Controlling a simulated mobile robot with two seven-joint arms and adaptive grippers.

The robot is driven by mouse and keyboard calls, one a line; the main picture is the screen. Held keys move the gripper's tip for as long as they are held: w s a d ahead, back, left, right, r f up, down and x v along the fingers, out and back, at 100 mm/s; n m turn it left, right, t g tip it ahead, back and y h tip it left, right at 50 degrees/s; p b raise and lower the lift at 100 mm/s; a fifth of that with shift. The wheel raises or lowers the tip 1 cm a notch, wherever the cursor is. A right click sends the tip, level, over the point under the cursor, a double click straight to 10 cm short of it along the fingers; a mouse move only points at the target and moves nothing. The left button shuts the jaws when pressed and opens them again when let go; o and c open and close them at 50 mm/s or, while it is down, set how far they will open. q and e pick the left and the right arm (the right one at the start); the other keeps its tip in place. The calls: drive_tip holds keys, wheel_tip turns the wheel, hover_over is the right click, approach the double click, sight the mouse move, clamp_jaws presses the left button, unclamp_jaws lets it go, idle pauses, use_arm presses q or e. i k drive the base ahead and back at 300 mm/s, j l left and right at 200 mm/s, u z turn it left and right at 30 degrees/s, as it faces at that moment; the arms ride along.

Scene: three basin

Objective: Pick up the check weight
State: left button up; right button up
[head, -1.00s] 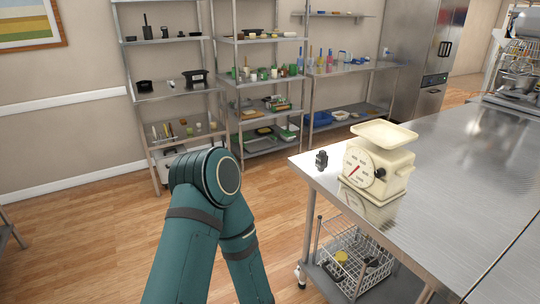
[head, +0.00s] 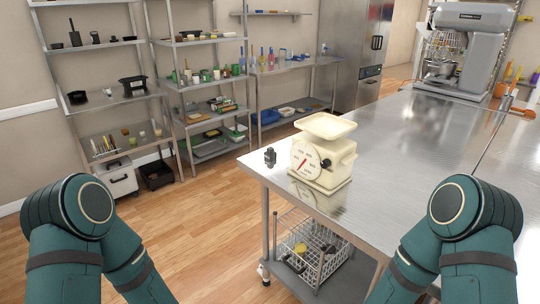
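A small dark check weight (head: 270,156) stands upright on the near left corner of the steel table (head: 400,150). It is just left of a cream kitchen scale (head: 322,155) with a round dial and a flat top pan. The pan looks empty. My two teal arms show at the lower left and lower right of the head view, both apart from the table things. Neither of my grippers is in view.
A wire basket (head: 305,250) sits on the table's lower shelf. Stocked steel shelving (head: 205,80) stands along the back wall. A large mixer (head: 465,50) stands at the table's far end. The tabletop right of the scale is clear.

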sight(270, 154)
drive_tip(key=i+j+z, duration=0.15)
drive_tip(key=z, duration=0.9)
drive_tip(key=j+z, duration=0.35)
drive_tip(key=i+j+z, duration=0.1)
drive_tip(key=j+z, duration=0.25)
drive_tip(key=j, duration=0.15)
drive_tip(key=j+z, duration=0.25)
drive_tip(key=j, duration=0.7)
drive_tip(key=k, duration=0.05)
